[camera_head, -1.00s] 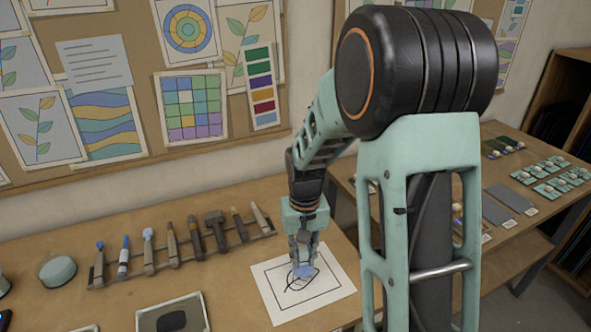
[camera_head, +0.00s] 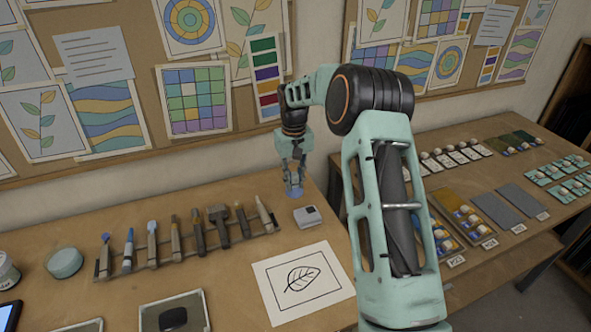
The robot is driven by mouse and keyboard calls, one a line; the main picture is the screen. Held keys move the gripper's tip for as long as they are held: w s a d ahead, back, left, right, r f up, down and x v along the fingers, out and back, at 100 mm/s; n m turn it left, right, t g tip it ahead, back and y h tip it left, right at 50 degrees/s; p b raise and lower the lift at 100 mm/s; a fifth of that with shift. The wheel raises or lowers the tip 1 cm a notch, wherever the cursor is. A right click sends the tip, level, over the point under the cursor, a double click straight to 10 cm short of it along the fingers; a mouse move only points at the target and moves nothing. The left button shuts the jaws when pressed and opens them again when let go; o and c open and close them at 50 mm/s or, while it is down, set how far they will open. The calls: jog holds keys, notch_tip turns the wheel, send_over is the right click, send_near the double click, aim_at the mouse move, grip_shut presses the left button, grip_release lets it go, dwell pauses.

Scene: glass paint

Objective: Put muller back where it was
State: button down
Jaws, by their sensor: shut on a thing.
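My gripper (camera_head: 293,180) is near the back right of the wooden table, to the right of the tool rack. It points down and is shut on a small pale blue thing (camera_head: 295,192), which looks like the glass muller. The muller is low, at or just above the table top; I cannot tell whether it touches. The fingers hide its upper part.
A grey-white block (camera_head: 307,216) stands just in front of my gripper. A sheet with a leaf drawing (camera_head: 303,281) lies nearer. A rack (camera_head: 190,245) of several brushes and tools is to the left. A second table (camera_head: 480,190) holds samples at right.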

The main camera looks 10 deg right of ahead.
jog(key=w, duration=0.2)
jog(key=shift+w+d+r+p, duration=0.2)
jog(key=shift+w+d+p, duration=0.15)
jog(key=shift+w+d, duration=0.05)
jog(key=shift+w+d+f, duration=0.1)
jog(key=shift+w, duration=0.05)
jog(key=shift+f+b, duration=1.35)
jog(key=shift+f, duration=0.95)
jog(key=shift+f+b, duration=0.45)
jog(key=shift+f, duration=0.15)
jog(key=c, duration=1.7)
grip_release()
jog(key=shift+c, duration=0.2)
jog(key=shift+r, duration=0.1)
